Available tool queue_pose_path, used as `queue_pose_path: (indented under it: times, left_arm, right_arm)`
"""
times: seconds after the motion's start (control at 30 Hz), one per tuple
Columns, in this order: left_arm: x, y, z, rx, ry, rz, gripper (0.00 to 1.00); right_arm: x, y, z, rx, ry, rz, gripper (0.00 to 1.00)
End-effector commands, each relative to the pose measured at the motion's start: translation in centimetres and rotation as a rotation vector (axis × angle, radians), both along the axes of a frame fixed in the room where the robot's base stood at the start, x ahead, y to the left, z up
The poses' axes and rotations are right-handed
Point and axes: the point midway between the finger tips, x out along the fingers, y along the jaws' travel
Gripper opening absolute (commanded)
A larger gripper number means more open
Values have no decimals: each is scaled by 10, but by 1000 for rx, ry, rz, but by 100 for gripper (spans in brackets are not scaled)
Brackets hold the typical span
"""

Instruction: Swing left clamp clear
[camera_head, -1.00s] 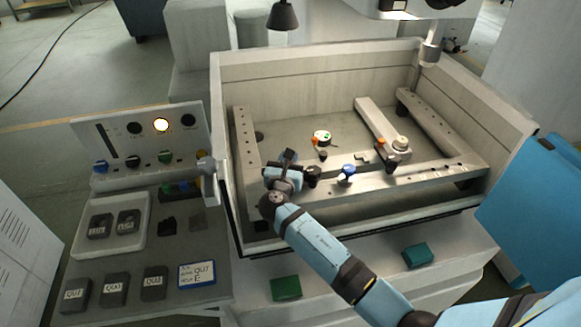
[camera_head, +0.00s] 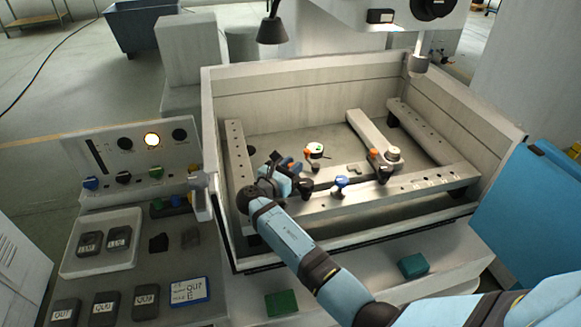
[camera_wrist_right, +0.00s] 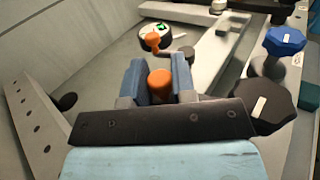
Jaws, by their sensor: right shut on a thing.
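The clamp's lower part is hidden by the gripper. My left gripper is not in view.
A blue knob (camera_head: 341,182) stands on the front rail. Farther right is another clamp with an orange tip (camera_head: 373,153) and black knob (camera_head: 384,174). A round white piece with a green mark (camera_head: 315,148) lies behind the gripper. The tank wall (camera_head: 212,150) is close on the left.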

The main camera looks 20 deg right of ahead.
Motion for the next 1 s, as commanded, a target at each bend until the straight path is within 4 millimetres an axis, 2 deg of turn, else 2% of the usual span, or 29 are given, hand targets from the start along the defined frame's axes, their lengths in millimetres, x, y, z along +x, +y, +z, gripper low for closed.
queue_pose_path:
  times: [0.3, 0.33, 0.4, 0.77, 0.87, 1.0]
  left_arm:
    - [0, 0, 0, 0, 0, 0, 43]
    - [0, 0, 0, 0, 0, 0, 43]
    - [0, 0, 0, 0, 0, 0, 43]
    - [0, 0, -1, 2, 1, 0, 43]
    - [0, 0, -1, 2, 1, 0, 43]
    - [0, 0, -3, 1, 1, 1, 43]
  right_arm:
    - [1, -1, 2, -1, -3, 0, 0]
    - [1, -1, 2, -1, -3, 0, 31]
    - [1, 0, 1, -1, -3, 0, 48]
    - [0, 0, 5, 0, -3, 0, 48]
    - [0, 0, 17, 1, -5, 0, 48]
    - [0, 0, 46, 1, -7, 0, 48]
